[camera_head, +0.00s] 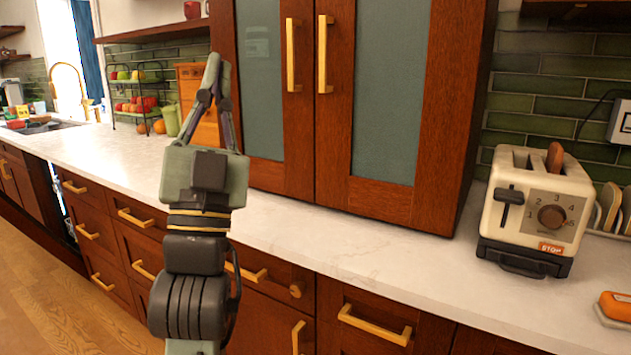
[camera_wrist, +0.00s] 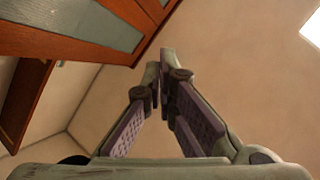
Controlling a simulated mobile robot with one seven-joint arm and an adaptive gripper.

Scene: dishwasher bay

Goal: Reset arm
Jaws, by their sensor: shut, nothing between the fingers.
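My gripper (camera_head: 214,62) points upward in front of the counter, left of the tall wooden cabinet, in the head view. Its fingers come together at the tips, and nothing is held between them. The wrist view shows the same gripper (camera_wrist: 160,62) with its purple-padded fingers meeting at the top. Behind it in that view are a plain beige surface and the tilted cabinet (camera_wrist: 85,25). My arm below the gripper overlaps the counter edge and drawers in the head view.
A wooden cabinet with glass doors (camera_head: 395,90) stands on the white counter (camera_head: 330,235). A cream toaster (camera_head: 535,205) is at right, an orange sponge-like item (camera_head: 615,307) near the front edge. A tiered fruit rack (camera_head: 138,95) and sink (camera_head: 45,125) are at left. Wooden floor (camera_head: 55,300) is clear.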

